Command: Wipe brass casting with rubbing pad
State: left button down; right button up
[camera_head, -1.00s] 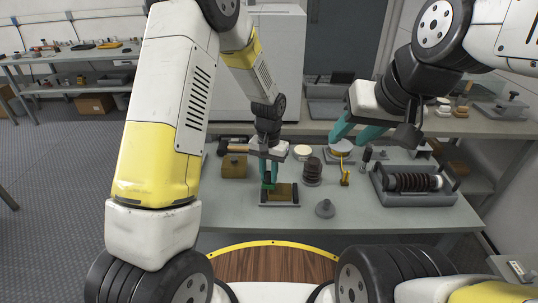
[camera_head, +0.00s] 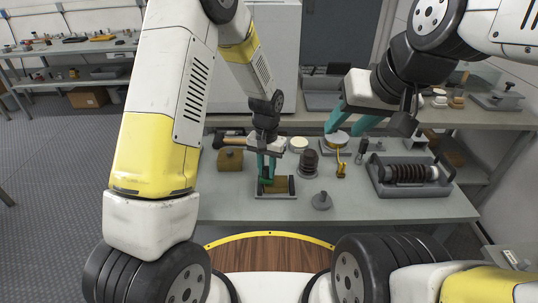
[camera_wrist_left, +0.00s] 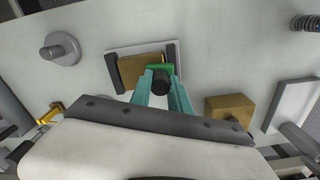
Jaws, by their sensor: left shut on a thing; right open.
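My left gripper (camera_head: 266,172) points down and is shut on the black knob (camera_wrist_left: 160,82) of a green rubbing pad (camera_wrist_left: 153,70). The pad also shows as a green strip below the fingers in the head view (camera_head: 266,181). It is over a flat brass casting (camera_wrist_left: 135,71), which lies in a small tray (camera_head: 278,195) with dark side rails. The pad covers part of the casting; whether it touches the surface I cannot tell. My right gripper (camera_head: 352,122) is open and empty, over the right back of the table.
On the table (camera_head: 235,208), a brass block (camera_head: 230,160) stands left of the tray. A dark ribbed stack (camera_head: 308,163) and a grey knobbed disc (camera_head: 321,201) stand to its right. A coil fixture (camera_head: 411,174) fills the right end.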

pick_arm(q)
jog(key=shift+a+r, duration=0.1)
jog(key=shift+a, duration=0.25)
jog(key=shift+r, duration=4)
jog(key=shift+s, duration=0.1)
